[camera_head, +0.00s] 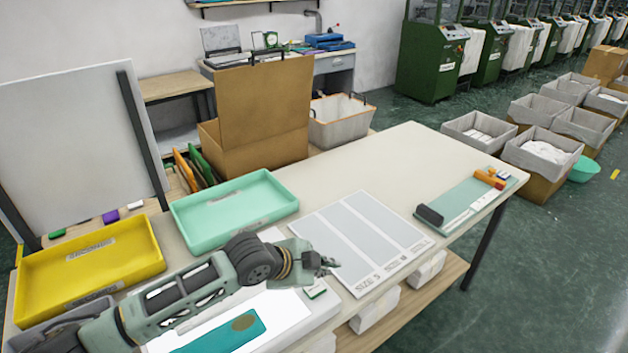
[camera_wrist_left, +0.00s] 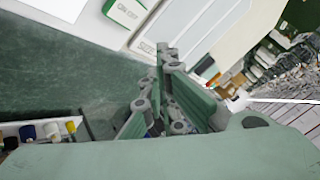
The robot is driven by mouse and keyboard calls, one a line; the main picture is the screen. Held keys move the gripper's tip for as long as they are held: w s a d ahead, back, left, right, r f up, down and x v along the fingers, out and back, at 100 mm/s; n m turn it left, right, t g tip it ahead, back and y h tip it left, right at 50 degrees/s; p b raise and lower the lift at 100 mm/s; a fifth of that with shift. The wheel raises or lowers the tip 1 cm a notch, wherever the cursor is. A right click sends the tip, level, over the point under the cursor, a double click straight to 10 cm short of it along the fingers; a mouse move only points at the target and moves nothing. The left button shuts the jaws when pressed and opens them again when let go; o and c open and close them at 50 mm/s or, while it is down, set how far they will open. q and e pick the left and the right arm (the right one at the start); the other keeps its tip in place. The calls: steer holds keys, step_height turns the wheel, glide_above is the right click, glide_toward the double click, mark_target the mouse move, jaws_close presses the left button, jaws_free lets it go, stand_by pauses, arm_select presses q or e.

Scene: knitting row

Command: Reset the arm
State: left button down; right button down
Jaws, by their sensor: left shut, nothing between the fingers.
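My left arm comes in from the lower left in the head view. Its gripper (camera_head: 322,262) is shut and empty, above the table's front edge, beside the grey-white size board (camera_head: 362,232). In the left wrist view the gripper's fingers (camera_wrist_left: 165,75) show close together with nothing between them, with the green floor and part of the table behind. My right gripper is in neither view.
The table (camera_head: 385,160) holds a yellow tray (camera_head: 150,240), a mint tray (camera_head: 280,187), a green mat (camera_head: 465,208) with a dark block, and a teal piece (camera_head: 215,338) on a white lit panel. A small green-and-white switch box (camera_head: 316,290) lies near the gripper. The table's back right is clear.

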arm_select(q)
steer(key=s+f+n, duration=0.4)
steer(key=s, duration=0.8)
steer(key=s+a+f+n+g+y, duration=0.1)
steer(key=s+a+f+n+y, duration=0.2)
steer(key=s+a+n, duration=0.55)
steer(key=s+a+f+n+g+y, duration=0.2)
steer(key=s+a+n+y, duration=0.15)
steer(key=s+a, duration=0.9)
step_height(320, 180, down, 30)
steer(key=s+a+g+b, duration=0.1)
steer(key=s+b, duration=0.1)
steer(key=b, duration=0.1)
steer(key=s+a+f+g+b, duration=0.1)
steer(key=s+a+f, duration=0.2)
steer(key=s+f, duration=1.3)
steer(key=shift+f+b, duration=0.4)
steer(key=shift+f, duration=0.3)
